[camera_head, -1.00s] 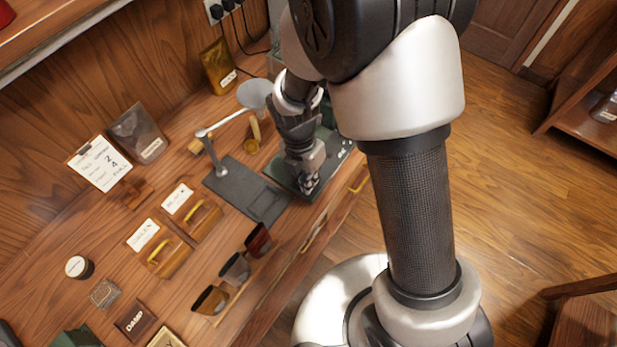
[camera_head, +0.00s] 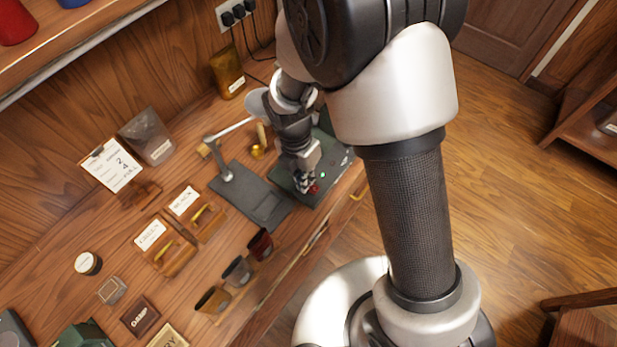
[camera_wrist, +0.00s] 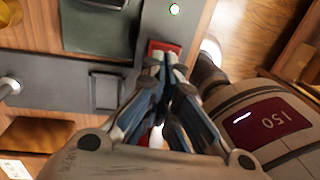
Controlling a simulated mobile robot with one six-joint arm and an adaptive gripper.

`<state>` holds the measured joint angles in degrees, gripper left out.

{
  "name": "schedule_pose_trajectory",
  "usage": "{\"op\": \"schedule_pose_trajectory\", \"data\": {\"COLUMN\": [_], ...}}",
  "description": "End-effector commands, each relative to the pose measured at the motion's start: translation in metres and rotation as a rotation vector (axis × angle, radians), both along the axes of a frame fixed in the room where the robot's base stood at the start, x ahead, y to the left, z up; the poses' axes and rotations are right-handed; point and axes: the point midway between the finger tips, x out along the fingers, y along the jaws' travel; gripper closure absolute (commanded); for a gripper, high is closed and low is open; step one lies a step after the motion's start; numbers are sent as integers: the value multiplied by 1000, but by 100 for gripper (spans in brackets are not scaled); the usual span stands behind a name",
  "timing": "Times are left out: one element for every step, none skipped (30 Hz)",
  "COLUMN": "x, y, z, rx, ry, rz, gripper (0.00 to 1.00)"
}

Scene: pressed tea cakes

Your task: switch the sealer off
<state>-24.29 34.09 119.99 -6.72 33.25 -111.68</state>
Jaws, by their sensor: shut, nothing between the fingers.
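The sealer (camera_head: 334,151) is a dark green-grey unit near the bench's front edge, partly hidden behind my arm. A small green light (camera_head: 323,175) glows on it; the light also shows in the wrist view (camera_wrist: 174,9). A red switch (camera_wrist: 163,47) sits on the same panel, below the light in the wrist view. It shows in the head view (camera_head: 315,189) as a small red spot beside my fingertips. My gripper (camera_wrist: 165,62) is shut and empty, its fingertips over the near edge of the red switch. I cannot tell whether they touch it.
A grey plate (camera_head: 262,205) with a post and lever arm lies just left of the sealer. Small cups (camera_head: 236,271) stand near the bench's front edge. Wooden trays (camera_head: 172,256) with cards lie further left. A gold pouch (camera_head: 227,72) stands behind.

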Motion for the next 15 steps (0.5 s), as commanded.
{"op": "schedule_pose_trajectory", "data": {"x": [0,0,2,3,4,4,5,5,6,6,7,7,7,7,8], "y": [4,6,8,9,9,10,11,12,13,13,14,15,15,15,16], "z": [16,22,30,37,44,53,60,66,75,80,86,92,96,100,104], "rx": [1,1,4,4,4,3,3,3,3,3,3,3,3,2,2], "ry": [-2,-2,-6,-8,-8,-7,-6,-6,-6,-5,-6,-5,-5,-3,-3], "rz": [-1,-2,-3,-4,-4,-3,-3,-3,-2,-2,-2,-2,-2,-2,-2], "gripper": [100,100,100,100,100,100,100,100,100,100,100,100,100,100,100]}}
